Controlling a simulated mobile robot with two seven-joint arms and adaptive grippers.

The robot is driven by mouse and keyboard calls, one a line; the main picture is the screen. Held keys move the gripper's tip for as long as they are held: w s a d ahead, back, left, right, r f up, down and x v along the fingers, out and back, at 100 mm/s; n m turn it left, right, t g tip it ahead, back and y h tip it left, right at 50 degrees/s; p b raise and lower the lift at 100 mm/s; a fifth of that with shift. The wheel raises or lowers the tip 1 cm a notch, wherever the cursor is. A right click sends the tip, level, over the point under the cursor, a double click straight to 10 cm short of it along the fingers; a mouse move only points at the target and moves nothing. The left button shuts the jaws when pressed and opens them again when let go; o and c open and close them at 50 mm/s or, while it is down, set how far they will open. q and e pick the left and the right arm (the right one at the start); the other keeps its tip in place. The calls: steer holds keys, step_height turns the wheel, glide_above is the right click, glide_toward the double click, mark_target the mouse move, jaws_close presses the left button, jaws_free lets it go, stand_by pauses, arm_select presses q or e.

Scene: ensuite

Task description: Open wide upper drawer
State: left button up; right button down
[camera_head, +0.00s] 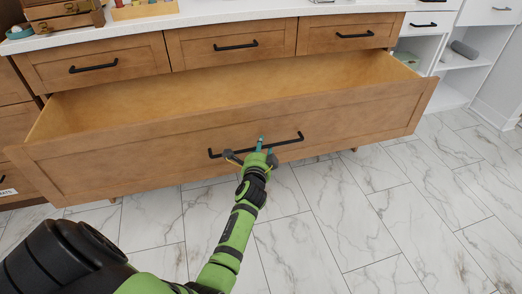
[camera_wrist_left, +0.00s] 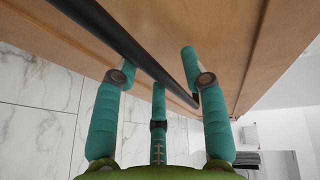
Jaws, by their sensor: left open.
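The wide wooden drawer (camera_head: 340,120) is pulled well out from the cabinet, its empty-looking inside showing. Its long black bar handle (camera_head: 287,141) crosses the front panel. My left gripper (camera_head: 252,152) is at the middle of this handle. In the left wrist view, the open teal fingers (camera_wrist_left: 157,70) are spread on both sides of the handle bar (camera_wrist_left: 140,58), close to the drawer front (camera_wrist_left: 235,35). I cannot tell whether they touch the bar. My right gripper is not in view.
Three shut small drawers (camera_head: 130,62) with black handles sit above, under a white countertop (camera_head: 220,10). A wooden box (camera_head: 62,14) stands on the counter at left. White shelving (camera_head: 462,72) is at right. The marble-tiled floor (camera_head: 380,215) in front is clear.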

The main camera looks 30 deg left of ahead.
arm_select(q)
steer(key=v, duration=1.2)
steer(key=s+d+f+n+g+h, duration=0.3)
steer(key=s+d+n+g+h, duration=0.15)
steer(key=s+d, duration=0.4)
steer(key=s+d+f+n+g+h, duration=0.3)
steer(key=s+d+n+g+h, duration=0.15)
steer(key=s, duration=0.65)
step_height(320, 180, down, 6)
steer(key=g+y+p, duration=0.1)
steer(key=p, duration=1.1)
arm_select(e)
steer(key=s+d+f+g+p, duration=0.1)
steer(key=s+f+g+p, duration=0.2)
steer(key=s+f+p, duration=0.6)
arm_select(q)
steer(key=s+a+f+g+p, duration=0.1)
steer(key=s+p, duration=0.3)
steer(key=s, duration=0.7)
steer(key=s+a+f+g+p, duration=0.2)
steer(key=s+f+p, duration=0.1)
steer(key=s, duration=0.8)
steer(key=shift+a+y+p, duration=0.4)
steer(key=shift+p, duration=0.2)
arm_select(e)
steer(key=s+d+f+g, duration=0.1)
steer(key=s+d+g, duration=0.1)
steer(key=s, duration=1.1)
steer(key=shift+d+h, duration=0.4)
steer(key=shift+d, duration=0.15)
